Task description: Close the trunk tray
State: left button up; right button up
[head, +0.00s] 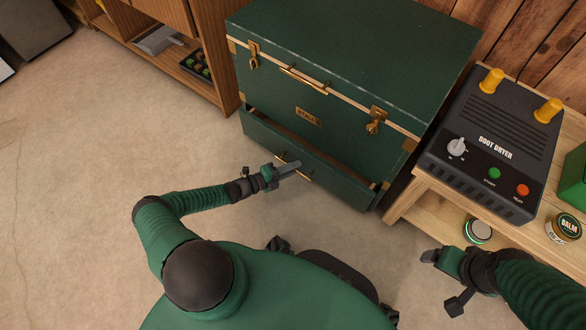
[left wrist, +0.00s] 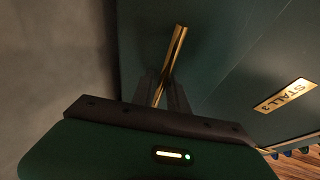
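The green trunk (head: 350,60) stands with its lid down. Its low front tray (head: 335,178) is pulled out a little, with a dark gap showing along its top edge. My left gripper (head: 292,167) is at the brass handle (head: 306,174) on the tray's front. In the left wrist view, the brass handle bar (left wrist: 176,47) runs between the two fingers (left wrist: 163,95), which look closed around it. My right gripper (head: 441,280) is empty, its fingers apart, beside the low wooden bench and away from the trunk.
A wooden bench (head: 408,202) at right holds a boot dryer (head: 490,140) and a balm tin (head: 565,228); another tin (head: 478,231) sits lower. A wooden shelf unit (head: 205,75) stands left of the trunk. The floor (head: 90,180) before and left of the trunk is clear.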

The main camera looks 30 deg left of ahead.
pick_arm(q)
grip_shut()
jog(key=shift+s+f, duration=0.1)
dwell(1.2)
